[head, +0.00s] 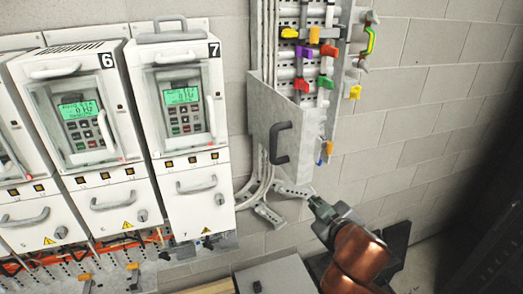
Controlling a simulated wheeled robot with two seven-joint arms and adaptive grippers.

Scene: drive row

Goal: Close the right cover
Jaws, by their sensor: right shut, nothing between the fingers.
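A grey metal cover (262,128) with a dark handle (281,143) stands at the wall, right of drive 7. It looks swung out, with rows of coloured clips (305,50) exposed above and behind it. Which cover the task calls right is not marked. My right gripper (316,204) is below and right of the handle, apart from it, with its fingers shut and empty. Its orange arm comes up from the bottom. My left gripper is not in view.
Drive units 6 (84,108) and 7 (182,97) with lit green displays stand at the left. A grey box (272,276) is at the bottom. Bare block wall (430,100) lies to the right.

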